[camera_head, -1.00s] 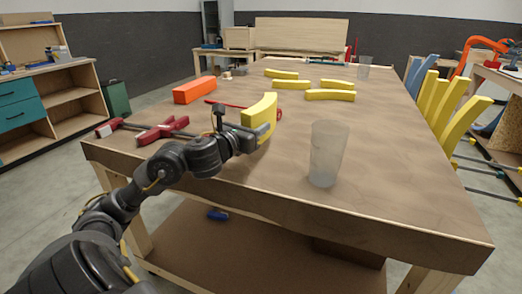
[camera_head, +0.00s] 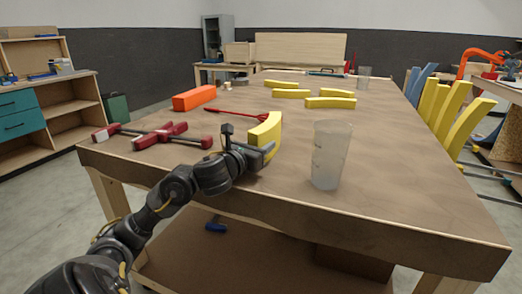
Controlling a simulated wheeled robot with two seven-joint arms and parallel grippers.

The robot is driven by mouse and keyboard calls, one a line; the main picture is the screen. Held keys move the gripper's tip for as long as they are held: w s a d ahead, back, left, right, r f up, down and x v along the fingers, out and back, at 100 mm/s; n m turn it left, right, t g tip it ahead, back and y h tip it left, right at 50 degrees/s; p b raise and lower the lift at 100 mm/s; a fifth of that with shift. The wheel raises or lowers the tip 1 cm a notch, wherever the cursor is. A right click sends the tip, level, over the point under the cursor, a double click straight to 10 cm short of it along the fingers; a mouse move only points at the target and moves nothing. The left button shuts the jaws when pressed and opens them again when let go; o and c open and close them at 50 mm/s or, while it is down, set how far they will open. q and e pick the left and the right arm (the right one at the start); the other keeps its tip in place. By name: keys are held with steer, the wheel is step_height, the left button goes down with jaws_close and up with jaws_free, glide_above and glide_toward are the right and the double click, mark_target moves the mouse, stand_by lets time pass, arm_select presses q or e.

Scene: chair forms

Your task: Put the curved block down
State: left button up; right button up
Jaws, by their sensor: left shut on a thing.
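The yellow curved block (camera_head: 268,134) is in my left gripper (camera_head: 256,150), near the front of the wooden table (camera_head: 400,195). The gripper is shut on the block's near side, and its fingers hide part of it. The block stands up tilted, low over the tabletop; I cannot tell whether its lower end touches the wood. My right gripper is not in view.
A clear cup (camera_head: 330,155) stands right of the gripper. Red clamps (camera_head: 160,136) lie to the left, with an orange block (camera_head: 194,98) behind. Several yellow curved blocks (camera_head: 331,103) lie farther back. A red tool (camera_head: 235,113) lies behind the held block. Bare tabletop lies between.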

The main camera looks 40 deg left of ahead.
arm_select(q)
steer(key=o, duration=1.3)
steer(key=shift+c, duration=0.2)
steer(key=shift+s, duration=0.15)
